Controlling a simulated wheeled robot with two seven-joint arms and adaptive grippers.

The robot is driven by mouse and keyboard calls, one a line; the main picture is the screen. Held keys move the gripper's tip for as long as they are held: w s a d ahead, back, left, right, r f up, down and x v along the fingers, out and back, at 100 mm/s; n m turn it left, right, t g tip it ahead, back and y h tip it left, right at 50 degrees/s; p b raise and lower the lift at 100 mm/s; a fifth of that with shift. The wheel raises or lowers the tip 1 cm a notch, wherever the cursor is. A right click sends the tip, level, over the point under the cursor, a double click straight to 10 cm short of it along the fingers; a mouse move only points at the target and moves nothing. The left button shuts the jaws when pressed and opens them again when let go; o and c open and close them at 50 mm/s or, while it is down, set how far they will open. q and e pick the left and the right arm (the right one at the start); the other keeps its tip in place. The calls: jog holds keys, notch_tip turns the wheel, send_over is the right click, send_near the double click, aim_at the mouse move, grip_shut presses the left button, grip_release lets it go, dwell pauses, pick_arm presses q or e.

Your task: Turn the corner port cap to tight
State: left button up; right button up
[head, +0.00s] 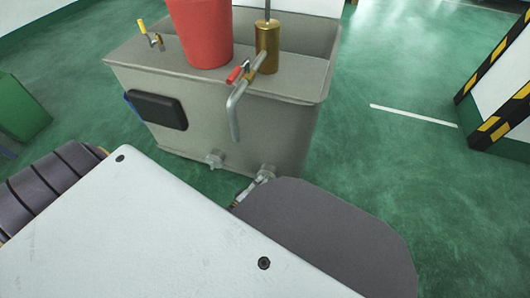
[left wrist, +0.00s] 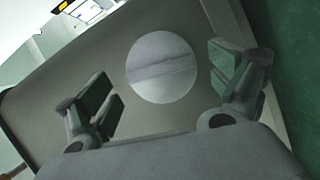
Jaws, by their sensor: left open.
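The corner port cap (head: 267,172) is a pale grey round fitting low on the near corner of the grey tank (head: 285,125). In the left wrist view the cap (left wrist: 162,67) is a large pale disc with a straight bar across its face. My left gripper (left wrist: 166,86) is open, one finger on each side of the disc, with visible gaps to both. In the head view my left gripper (head: 253,186) is mostly hidden behind my own arm, close by the cap. My right gripper is not in view.
Another pale port cap (head: 215,158) sits low on the tank, to the left. A dark box (head: 158,110) is on the tank's side. A red bucket (head: 202,35), a brass cylinder (head: 267,48) and a red-handled valve (head: 239,72) with a bent pipe stand above.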

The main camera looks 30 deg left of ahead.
pick_arm(q)
jog(key=shift+w+d+f+b, duration=0.15)
jog(key=shift+w+b, duration=0.1)
jog(key=shift+w, duration=0.6)
jog(key=shift+w+d+b, duration=0.15)
jog(key=shift+w+b, duration=0.05)
jog(key=shift+w, duration=0.65)
jog(key=shift+c, duration=0.4)
jog(key=c, duration=0.7)
jog(key=shift+o, duration=0.2)
